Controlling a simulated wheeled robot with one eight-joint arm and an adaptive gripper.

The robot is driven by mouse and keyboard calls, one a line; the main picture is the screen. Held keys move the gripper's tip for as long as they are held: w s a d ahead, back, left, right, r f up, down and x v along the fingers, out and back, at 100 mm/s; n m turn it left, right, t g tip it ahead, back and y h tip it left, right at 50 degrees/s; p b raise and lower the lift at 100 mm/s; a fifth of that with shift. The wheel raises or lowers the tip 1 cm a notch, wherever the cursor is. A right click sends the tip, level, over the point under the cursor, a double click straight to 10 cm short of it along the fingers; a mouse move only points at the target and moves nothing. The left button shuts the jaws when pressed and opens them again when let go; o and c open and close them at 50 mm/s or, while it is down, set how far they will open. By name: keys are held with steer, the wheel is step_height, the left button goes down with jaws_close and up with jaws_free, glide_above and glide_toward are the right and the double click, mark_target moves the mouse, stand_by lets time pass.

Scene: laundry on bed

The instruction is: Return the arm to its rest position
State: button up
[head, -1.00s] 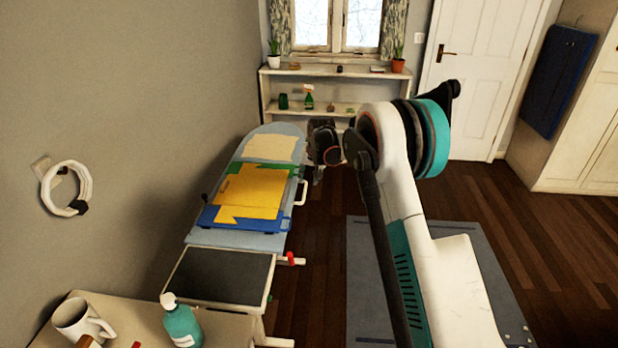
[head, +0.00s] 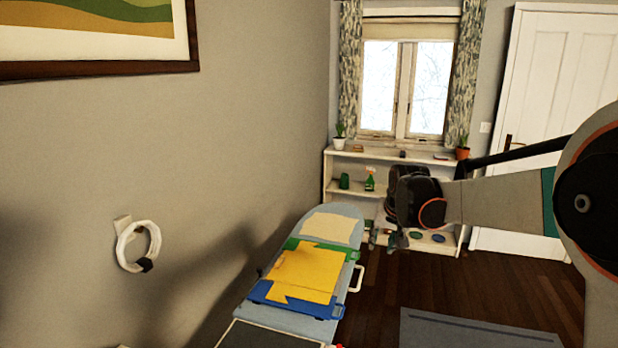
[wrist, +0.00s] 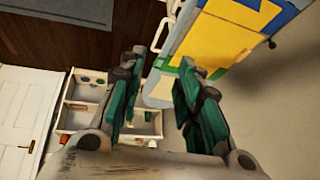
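My arm (head: 500,198) reaches in from the right side of the head view, roughly level. My gripper (head: 393,240) is at its end, in front of the low shelf and to the right of the ironing board. In the wrist view my gripper (wrist: 162,72) shows two fingers with green pads, apart, with nothing between them. The ironing board (head: 338,213) carries a folded yellow garment (head: 305,272) on a blue and green folding board (head: 270,292). It also shows at the upper right of the wrist view, with the yellow garment (wrist: 215,42).
A white shelf (head: 365,160) with plants and small items stands under the window. A white door (head: 545,80) is behind my arm. A grey mat (head: 450,328) lies on the wooden floor. A white ring (head: 125,245) hangs on the left wall.

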steer(key=s+r+n, duration=0.1)
steer(key=s+r, duration=0.2)
steer(key=s, duration=0.7)
steer(key=s+r, duration=0.3)
steer(key=s, duration=0.7)
steer(key=s+f, duration=0.3)
steer(key=s, duration=0.6)
steer(key=s+f+n+t, duration=0.1)
steer(key=s+f, duration=0.1)
steer(key=s, duration=0.7)
steer(key=shift+f+n+t, duration=0.3)
steer(key=shift+f, duration=0.1)
